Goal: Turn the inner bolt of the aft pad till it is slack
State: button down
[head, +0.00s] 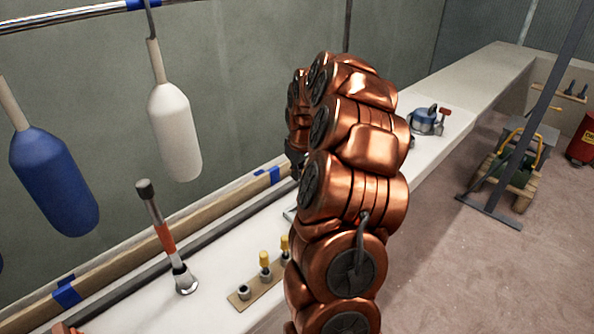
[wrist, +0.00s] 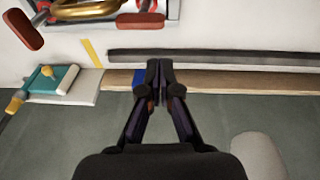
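My gripper (wrist: 160,70) points toward the white bench in the wrist view. Its two dark fingers meet at the tips, with nothing visible between them. In the head view my arm hides most of it; only a dark part (head: 294,158) shows at the arm's left edge. In the wrist view a teal block (wrist: 52,78) with yellow-orange ends sits on a pale plate, left of and apart from the fingertips. A brass curved piece (wrist: 85,10) with dark red handles is cut off at the top. I cannot tell which of these is the aft pad, or make out its inner bolt.
A tool with a black handle and orange band (head: 165,236) stands on the bench (head: 215,240). A board (head: 243,301) beside it holds yellow-topped pieces. White (head: 175,130) and blue (head: 55,180) fenders hang at left. A blue device (head: 424,122) stands farther along.

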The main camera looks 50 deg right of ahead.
jog(key=b+x, duration=0.1)
jog(key=x, duration=0.8)
jog(key=shift+b, duration=0.3)
jog(key=shift+s+d+b, duration=0.25)
jog(key=shift+s+b, duration=0.05)
jog(key=shift+s, duration=0.4)
jog(key=shift+w, duration=0.1)
dwell(0.3)
jog(key=shift+w+a, duration=0.25)
jog(key=shift+w, duration=0.3)
jog(key=shift+r, duration=0.15)
jog(key=shift+w+v, duration=0.25)
jog(key=shift+v, duration=0.7)
jog(key=shift+w+v, duration=0.2)
jog(key=shift+v, duration=0.75)
jog(key=shift+w+v, duration=0.25)
jog(key=shift+v, duration=0.7)
